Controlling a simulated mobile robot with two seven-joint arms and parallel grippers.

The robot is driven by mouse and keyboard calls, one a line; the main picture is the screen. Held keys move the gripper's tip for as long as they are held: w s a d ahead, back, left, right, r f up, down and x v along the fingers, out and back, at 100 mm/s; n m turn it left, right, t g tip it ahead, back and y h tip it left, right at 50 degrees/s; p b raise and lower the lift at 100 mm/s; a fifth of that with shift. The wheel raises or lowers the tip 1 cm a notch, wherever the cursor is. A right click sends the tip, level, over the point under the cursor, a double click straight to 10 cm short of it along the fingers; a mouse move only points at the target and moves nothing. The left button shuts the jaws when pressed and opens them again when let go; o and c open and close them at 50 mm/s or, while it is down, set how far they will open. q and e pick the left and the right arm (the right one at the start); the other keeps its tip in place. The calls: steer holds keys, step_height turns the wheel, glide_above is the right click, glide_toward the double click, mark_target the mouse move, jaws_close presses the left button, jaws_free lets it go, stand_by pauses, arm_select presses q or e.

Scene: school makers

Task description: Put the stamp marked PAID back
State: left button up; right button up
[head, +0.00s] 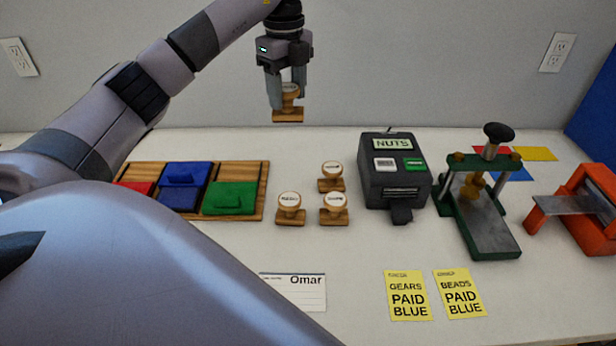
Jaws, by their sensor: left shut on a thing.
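My left gripper (286,88) is shut on a wooden stamp (288,113) and holds it high above the back of the table. The stamp is upright, and the label on its top is too small and partly hidden to read. Three similar wooden stamps stand upright on the table: one at the left (290,210), one at the front right (334,210) and one behind it (331,178). Their labels are too small to read surely. There is a gap beside the rear stamp, to its left. My right gripper is not in view.
A wooden tray (257,180) at the left holds red, blue and green pads. A dark label machine (378,190) reading NUTS, a green press (490,248) and an orange device (590,240) stand at the right. Yellow cards (408,296) and an Omar card (300,295) lie in front.

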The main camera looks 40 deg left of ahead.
arm_select(q)
steer(key=shift+w+f, duration=0.1)
steer(key=shift+f, duration=0.1)
steer(key=shift+f+b, duration=1.7)
steer(key=shift+f, duration=8)
steer(key=shift+f, duration=0.15)
steer(key=o, duration=1.1)
steer(key=shift+c, duration=0.2)
